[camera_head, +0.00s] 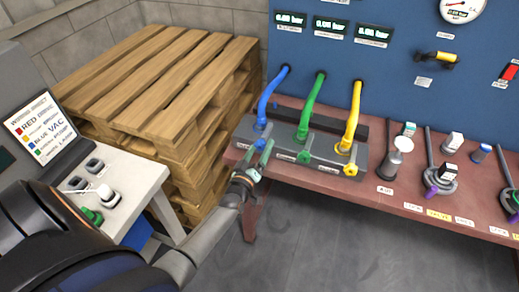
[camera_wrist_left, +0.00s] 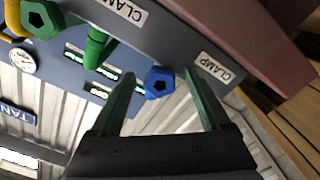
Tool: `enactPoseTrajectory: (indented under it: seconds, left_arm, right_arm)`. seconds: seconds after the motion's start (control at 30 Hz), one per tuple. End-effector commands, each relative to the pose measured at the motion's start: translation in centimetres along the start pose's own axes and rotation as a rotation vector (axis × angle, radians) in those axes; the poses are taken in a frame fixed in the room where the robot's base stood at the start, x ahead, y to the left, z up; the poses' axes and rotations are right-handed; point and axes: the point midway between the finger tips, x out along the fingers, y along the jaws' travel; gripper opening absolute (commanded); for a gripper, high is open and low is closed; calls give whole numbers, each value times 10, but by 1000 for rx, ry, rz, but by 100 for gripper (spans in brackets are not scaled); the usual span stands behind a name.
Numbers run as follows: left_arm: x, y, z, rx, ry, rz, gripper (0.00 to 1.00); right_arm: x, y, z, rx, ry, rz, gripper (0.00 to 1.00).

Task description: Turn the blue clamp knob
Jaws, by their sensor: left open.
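The blue clamp knob (camera_wrist_left: 159,83) is a small faceted knob with a dark hole in its middle, on the grey clamp block. In the left wrist view it sits between the fingertips of my left gripper (camera_wrist_left: 160,77), with visible gaps to both fingers. I cannot tell from this view whether the tips reach past it. In the head view my left gripper (camera_head: 263,156) is at the block's left end, below the blue hose (camera_head: 270,95), and mostly hides the knob. The gripper is open and empty. My right gripper is not in view.
A green knob (camera_head: 304,157) and a yellow knob (camera_head: 350,169) sit on the same block, with green and yellow hoses above. Wooden pallets (camera_head: 160,80) stand at left. A white-topped stand (camera_head: 130,165) is nearer. More fittings line the red bench (camera_head: 400,200) at right.

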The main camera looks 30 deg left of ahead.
Motion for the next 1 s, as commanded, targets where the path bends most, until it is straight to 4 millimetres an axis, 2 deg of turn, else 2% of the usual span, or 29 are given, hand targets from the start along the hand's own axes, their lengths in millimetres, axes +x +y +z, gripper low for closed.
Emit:
enactPoseTrajectory:
  seconds: [0.17, 0.27, 0.37, 0.7, 0.83, 1.0]
  left_arm:
    - [-2, 0, 0, -1, 1, 0, 80]
    - [-9, 0, 0, -1, 0, 0, 80]
    - [-24, 0, 0, -1, -2, -1, 80]
    - [-92, -1, 1, 0, -3, -2, 80]
    - [-110, -1, 1, 0, -1, -1, 80]
    - [-123, 0, 0, 0, 0, 0, 80]
  right_arm:
    - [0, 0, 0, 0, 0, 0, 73]
    - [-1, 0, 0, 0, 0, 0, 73]
    - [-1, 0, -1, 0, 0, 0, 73]
    - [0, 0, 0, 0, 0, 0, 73]
    - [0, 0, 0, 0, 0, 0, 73]
    - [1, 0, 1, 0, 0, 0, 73]
